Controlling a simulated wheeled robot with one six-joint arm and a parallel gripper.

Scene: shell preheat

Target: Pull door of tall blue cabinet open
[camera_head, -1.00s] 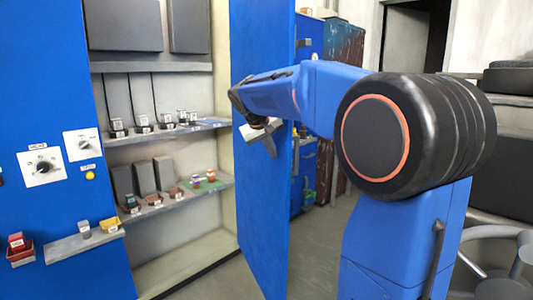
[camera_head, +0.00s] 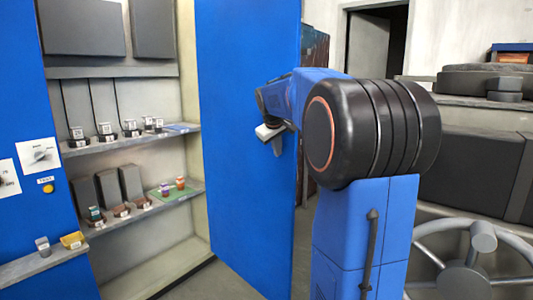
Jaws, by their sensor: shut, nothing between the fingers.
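The tall blue cabinet (camera_head: 47,215) stands at the left with its inside shelves showing. Its blue door (camera_head: 235,150) stands wide open, swung out to the right of the opening. My gripper (camera_head: 277,146) is at the inner face of the door, near its free edge, and is shut with nothing held. I cannot tell whether its fingers touch the door. The door's handle is not in view.
Cabinet shelves (camera_head: 135,142) hold several small labelled items and dark boxes. A small ledge (camera_head: 40,266) juts from the cabinet front. A grey handwheel (camera_head: 470,250) and dark machinery are at the right. Grey floor shows by the door.

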